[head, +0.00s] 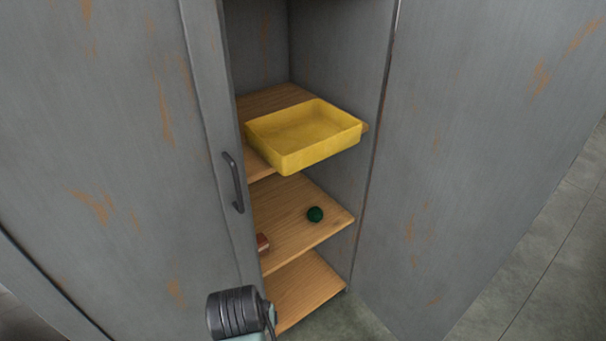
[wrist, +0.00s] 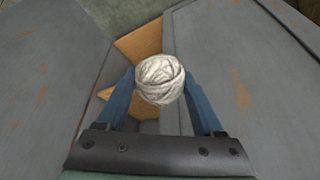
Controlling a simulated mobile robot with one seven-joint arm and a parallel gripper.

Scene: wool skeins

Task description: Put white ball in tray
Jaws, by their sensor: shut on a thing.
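The white ball (wrist: 160,79) of wool is between the two blue fingers of my gripper (wrist: 161,90) in the wrist view. My gripper is shut on it. The ball and fingertips do not show in the head view. The yellow tray (head: 285,163) sits on an upper wooden shelf inside the grey cabinet, and its inside looks empty. Its front edge sticks out a little past the shelf. The tray cannot be made out in the wrist view.
A dark green ball (head: 315,214) and a partly hidden reddish-brown thing (head: 262,242) lie on the shelf below. The cabinet door (head: 110,150) with a dark handle (head: 234,183) stands at the left of the opening. A grey panel (head: 470,150) bounds the right. The lowest shelf (head: 305,287) looks bare where visible.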

